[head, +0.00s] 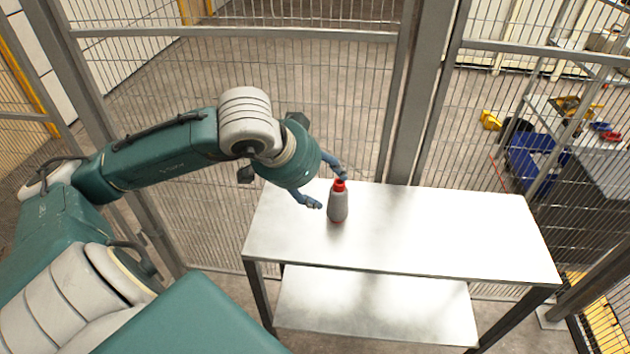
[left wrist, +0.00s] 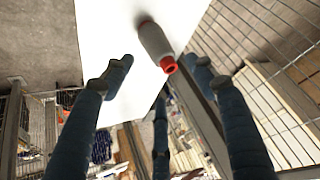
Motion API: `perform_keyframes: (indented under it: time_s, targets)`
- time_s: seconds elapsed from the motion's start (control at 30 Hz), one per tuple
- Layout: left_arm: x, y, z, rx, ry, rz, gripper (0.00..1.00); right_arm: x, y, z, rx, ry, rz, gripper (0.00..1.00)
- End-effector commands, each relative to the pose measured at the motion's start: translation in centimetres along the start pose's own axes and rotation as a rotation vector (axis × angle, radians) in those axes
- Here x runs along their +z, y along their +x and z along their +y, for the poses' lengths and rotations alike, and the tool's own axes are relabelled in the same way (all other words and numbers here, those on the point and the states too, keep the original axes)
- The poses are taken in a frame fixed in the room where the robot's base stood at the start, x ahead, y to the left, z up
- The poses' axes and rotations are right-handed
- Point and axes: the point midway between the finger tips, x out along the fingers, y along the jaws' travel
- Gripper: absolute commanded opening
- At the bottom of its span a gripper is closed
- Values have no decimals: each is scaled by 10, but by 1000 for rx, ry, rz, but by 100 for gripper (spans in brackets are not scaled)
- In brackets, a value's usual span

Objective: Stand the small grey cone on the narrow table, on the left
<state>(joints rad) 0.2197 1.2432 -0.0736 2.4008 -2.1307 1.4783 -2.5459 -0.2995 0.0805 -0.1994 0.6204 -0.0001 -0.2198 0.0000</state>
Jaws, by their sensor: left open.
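The small grey cone (head: 338,206) has a red top and stands upright on the left part of the narrow table (head: 440,235). In the left wrist view the cone (left wrist: 157,43) shows between the fingers, its red end toward the camera. My left gripper (head: 330,189) is open at the cone's left, with its fingers spread and apart from the cone as far as I can tell. In the left wrist view the gripper (left wrist: 160,70) has nothing between its fingertips but the view of the cone beyond. My right gripper is not in view.
The table top right of the cone is bare. A lower shelf (head: 375,305) is empty. A wire mesh fence with a grey post (head: 418,90) stands right behind the table. Beyond the fence at right are a blue crate (head: 535,160) and a workbench.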

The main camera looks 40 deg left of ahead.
Motion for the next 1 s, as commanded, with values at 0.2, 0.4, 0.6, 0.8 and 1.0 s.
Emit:
perform_keyframes:
  time_s: [0.2,0.4,0.6,0.8,1.0]
  targets:
    - [1,-27,0,-2,1,-1,57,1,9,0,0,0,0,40]
    - [0,-33,0,0,0,-2,57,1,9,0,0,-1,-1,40]
    - [0,-33,0,1,0,-1,57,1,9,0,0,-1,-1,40]
    - [0,-33,0,1,0,-1,57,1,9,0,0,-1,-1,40]
    - [0,-33,0,1,0,-1,57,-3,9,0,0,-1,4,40]
